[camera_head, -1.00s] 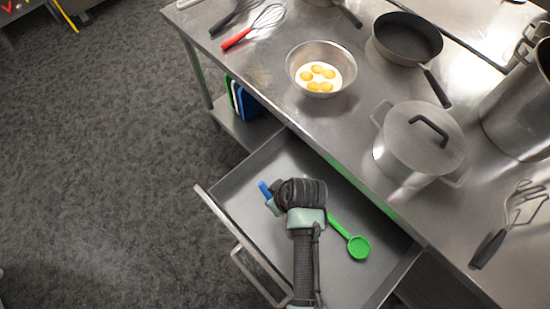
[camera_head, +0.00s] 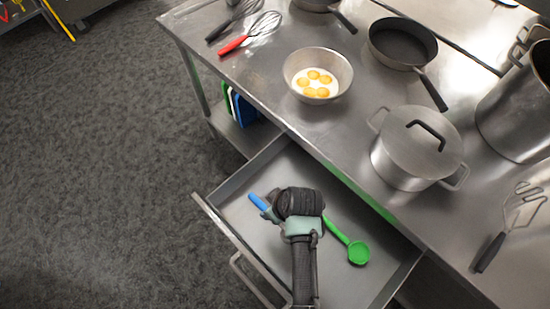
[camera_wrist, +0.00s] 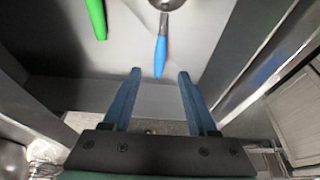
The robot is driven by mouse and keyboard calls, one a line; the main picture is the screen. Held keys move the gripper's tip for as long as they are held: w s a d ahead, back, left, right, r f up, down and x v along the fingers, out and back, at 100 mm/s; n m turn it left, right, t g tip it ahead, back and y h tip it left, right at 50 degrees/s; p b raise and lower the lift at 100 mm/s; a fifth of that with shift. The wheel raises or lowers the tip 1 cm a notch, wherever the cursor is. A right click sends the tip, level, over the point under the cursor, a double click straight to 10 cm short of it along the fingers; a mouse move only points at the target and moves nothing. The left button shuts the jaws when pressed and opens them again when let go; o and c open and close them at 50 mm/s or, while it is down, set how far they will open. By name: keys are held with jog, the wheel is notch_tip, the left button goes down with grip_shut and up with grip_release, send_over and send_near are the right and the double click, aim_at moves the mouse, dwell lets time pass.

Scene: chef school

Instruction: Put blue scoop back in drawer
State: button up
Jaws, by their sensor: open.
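The blue scoop lies in the open drawer (camera_head: 234,191). Its blue handle (camera_head: 258,201) shows at the drawer's left side in the head view, and my arm hides the rest. In the wrist view the blue handle (camera_wrist: 161,52) points toward my gripper (camera_wrist: 159,72), with a grey neck and a round metal end at the top edge. The two fingers are apart, one on each side of the handle's tip, with gaps to both. In the head view my gripper (camera_head: 269,212) is over the drawer beside the handle.
A green spoon (camera_head: 347,240) lies in the drawer to the right of my arm. The counter above holds a bowl with egg yolks (camera_head: 317,75), a frying pan (camera_head: 402,43), a lidded pot (camera_head: 417,148) and whisks. The drawer's front wall and handle (camera_head: 250,276) stand at lower left.

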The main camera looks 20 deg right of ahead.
jog(key=v, duration=1.2)
jog(key=shift+r, duration=0.1)
jog(key=w+a+r+m+t+h, duration=0.15)
jog(key=w+r+t, duration=0.35)
jog(key=w+r, duration=0.7)
jog(key=w+r+t+h, duration=0.2)
jog(key=w+r+t, duration=0.35)
jog(key=r, duration=1.15)
jog(key=a+r+m+t, duration=0.1)
jog(key=a+r+t, duration=0.15)
jog(key=r, duration=0.55)
jog(key=a+r+t, duration=0.2)
jog(key=r+t, duration=0.1)
jog(key=r, duration=0.6)
jog(key=s+a+r+t+y, duration=0.1)
jog(key=s+a+r+t, duration=0.2)
jog(key=r, duration=0.6)
jog(key=s+a+r+m+t+y, duration=0.1)
jog(key=s+a+r+t, duration=0.1)
jog(key=s+r+t, duration=0.2)
jog(key=s+r, duration=0.3)
jog(key=r, duration=0.3)
jog(key=shift+a+t, duration=0.3)
jog(key=shift+a, duration=0.05)
jog(key=shift+s+r+m, duration=0.1)
jog(key=shift+m, duration=0.15)
